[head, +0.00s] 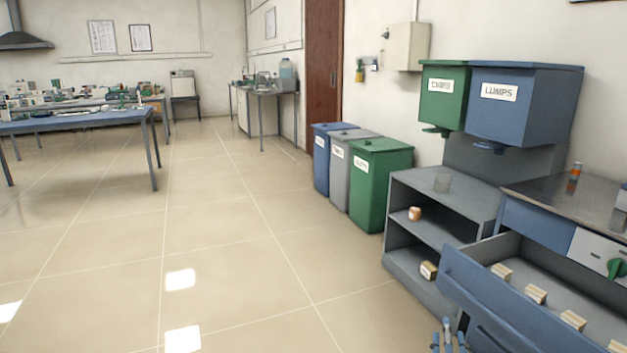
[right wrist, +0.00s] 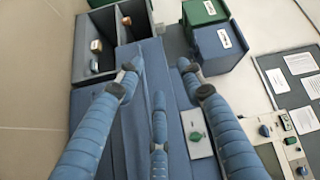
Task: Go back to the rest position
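My right gripper (head: 448,337) shows at the bottom edge of the head view, in front of the blue drawer front. In the right wrist view the gripper (right wrist: 158,75) has its blue fingers spread apart, with nothing between them. The open drawer (head: 480,290) holds several small pale blocks. My left gripper is not in view.
Green (head: 442,95) and blue (head: 525,103) wall bins hang above. Three floor bins (head: 382,182) stand further back. The tiled floor (head: 215,250) to the left is clear.

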